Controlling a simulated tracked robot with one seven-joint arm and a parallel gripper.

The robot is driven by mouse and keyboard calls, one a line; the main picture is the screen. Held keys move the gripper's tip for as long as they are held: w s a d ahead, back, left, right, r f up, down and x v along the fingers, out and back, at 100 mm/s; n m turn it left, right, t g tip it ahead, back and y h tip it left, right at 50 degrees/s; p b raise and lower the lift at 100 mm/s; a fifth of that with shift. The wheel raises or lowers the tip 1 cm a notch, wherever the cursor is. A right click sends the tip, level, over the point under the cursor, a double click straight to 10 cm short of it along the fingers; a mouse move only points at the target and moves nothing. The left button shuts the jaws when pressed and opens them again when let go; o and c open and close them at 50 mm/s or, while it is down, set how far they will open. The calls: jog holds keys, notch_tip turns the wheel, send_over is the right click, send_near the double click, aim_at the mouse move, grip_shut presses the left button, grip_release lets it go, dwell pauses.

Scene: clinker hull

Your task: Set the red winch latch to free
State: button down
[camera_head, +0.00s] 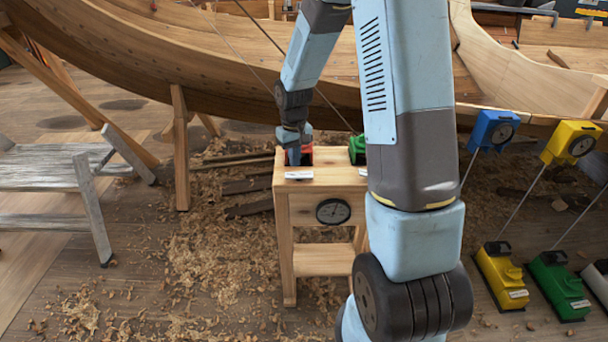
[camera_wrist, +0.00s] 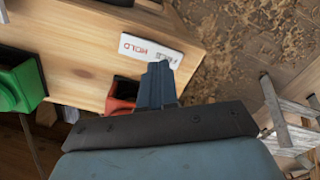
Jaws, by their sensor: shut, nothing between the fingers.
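The red winch (camera_head: 306,151) sits on top of a wooden stand, mostly hidden behind my gripper (camera_head: 293,158). In the wrist view, part of the red winch (camera_wrist: 121,95) shows just left of my gripper (camera_wrist: 158,68). My gripper is shut and empty, its fingertips pointing down at the stand top beside the red part. Whether they touch the latch cannot be told. A white label (camera_wrist: 150,47) by the fingertips reads HOLD, upside down; its other word is partly unclear. The latch's position is hidden.
A green winch (camera_head: 357,149) stands on the same wooden stand (camera_head: 283,230), right of the red one; my arm covers part of it. The boat hull (camera_head: 200,60) rises behind. A grey trestle (camera_head: 60,170) stands at left.

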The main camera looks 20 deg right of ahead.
aim_at(295, 175)
jog(key=shift+r, duration=1.6)
jog(key=s+r+m+t, duration=0.1)
jog(key=s+r, duration=0.5)
jog(key=r, duration=0.3)
jog(key=s+r+t, duration=0.2)
jog(key=s+r, duration=0.3)
jog(key=r, duration=0.3)
jog(key=s+r+t, duration=0.1)
jog(key=s+r, duration=0.3)
jog(key=s, duration=0.4)
jog(key=s+d+r+m+t, duration=0.1)
jog(key=s+r, duration=0.3)
jog(key=s, duration=0.5)
jog(key=shift+d+t, duration=0.15)
jog(key=shift+t, duration=0.15)
jog(key=shift+w, duration=0.1)
